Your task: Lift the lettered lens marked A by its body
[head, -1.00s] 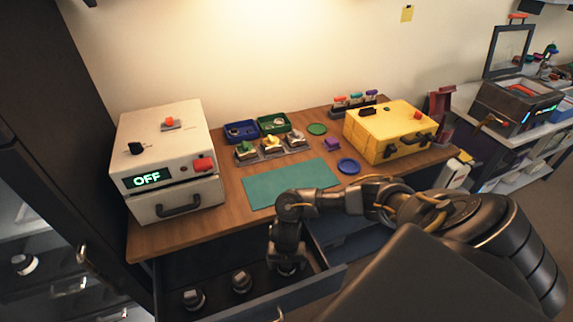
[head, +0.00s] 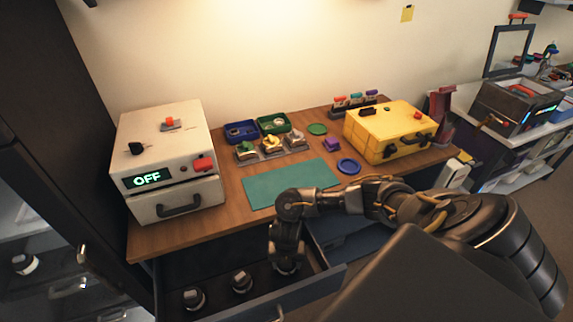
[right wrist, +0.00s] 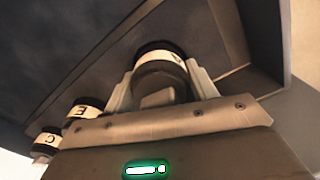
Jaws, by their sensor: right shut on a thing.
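The lens marked A (right wrist: 158,60) is a dark cylinder with a cream band, and its letter shows in the right wrist view. It is between the fingers of my right gripper (right wrist: 162,85), which is shut on its body. In the head view my right gripper (head: 287,262) reaches down into the open drawer (head: 240,306), and the lens is mostly hidden beneath it. The lens marked E (right wrist: 80,112) and the lens marked C (right wrist: 46,140) stand in a row beside it. My left gripper is not in view.
Two lenses (head: 241,281) (head: 193,299) stand left of my right gripper in the drawer. The drawer walls and the table edge are close around my arm. A white OFF box (head: 165,150), a teal mat (head: 290,184) and a yellow case (head: 385,128) are on the table.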

